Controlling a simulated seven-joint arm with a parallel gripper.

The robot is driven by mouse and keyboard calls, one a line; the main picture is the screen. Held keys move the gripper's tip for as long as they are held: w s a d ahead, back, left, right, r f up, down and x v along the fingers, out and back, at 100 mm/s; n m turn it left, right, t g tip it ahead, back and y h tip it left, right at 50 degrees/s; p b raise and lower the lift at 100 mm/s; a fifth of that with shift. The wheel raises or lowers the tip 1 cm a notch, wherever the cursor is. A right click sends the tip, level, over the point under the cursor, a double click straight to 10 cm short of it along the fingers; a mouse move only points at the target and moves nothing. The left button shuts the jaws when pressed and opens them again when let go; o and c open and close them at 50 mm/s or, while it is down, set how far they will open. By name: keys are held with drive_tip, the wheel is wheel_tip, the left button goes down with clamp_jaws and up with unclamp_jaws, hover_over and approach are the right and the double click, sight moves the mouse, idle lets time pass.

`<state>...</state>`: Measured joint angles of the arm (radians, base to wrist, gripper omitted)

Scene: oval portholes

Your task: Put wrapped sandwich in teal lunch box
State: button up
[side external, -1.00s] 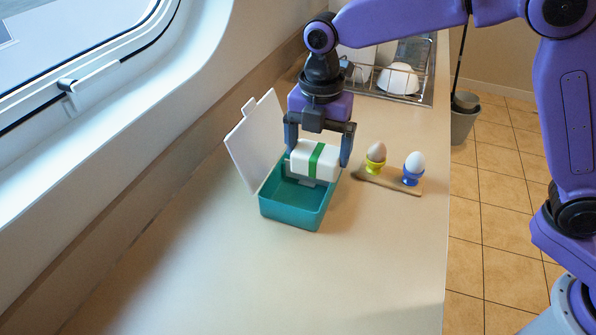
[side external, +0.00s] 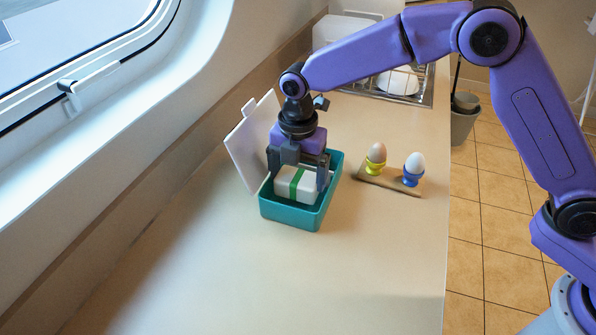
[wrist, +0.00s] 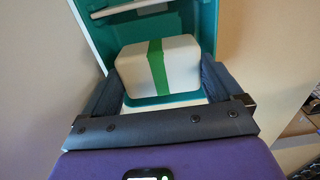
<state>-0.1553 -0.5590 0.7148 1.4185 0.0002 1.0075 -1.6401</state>
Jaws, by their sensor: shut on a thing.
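The wrapped sandwich (side external: 296,184) is a white block with a green band. It sits low within the walls of the teal lunch box (side external: 290,215), whose white lid stands open at its left. My gripper (side external: 296,180) is shut on the sandwich, one finger at each end, reaching down into the box. In the wrist view the sandwich (wrist: 158,66) lies between the two dark fingers, with teal box wall (wrist: 207,25) around it. Whether the sandwich touches the box floor is hidden.
Two eggs in cups, one yellow (side external: 376,158) and one blue (side external: 413,168), stand on a small wooden board (side external: 389,181) right of the box. A dish rack (side external: 405,85) is at the back. The front counter is clear.

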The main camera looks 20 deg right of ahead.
sight(298, 176)
drive_tip(key=shift+f, duration=0.6)
drive_tip(key=o, duration=0.8)
drive_tip(key=shift+c, duration=0.2)
wheel_tip(298, 176, up, 13)
drive_tip(key=shift+r, duration=0.15)
drive_tip(key=s+d+f+m, duration=0.2)
drive_tip(key=s+d+m, duration=0.5)
drive_tip(key=s+d, duration=0.6)
drive_tip(key=s+d+f+m, duration=0.3)
drive_tip(key=s+d+m, duration=0.4)
drive_tip(key=s+d, duration=0.6)
drive_tip(key=s, duration=0.5)
drive_tip(key=shift+d+f, duration=0.2)
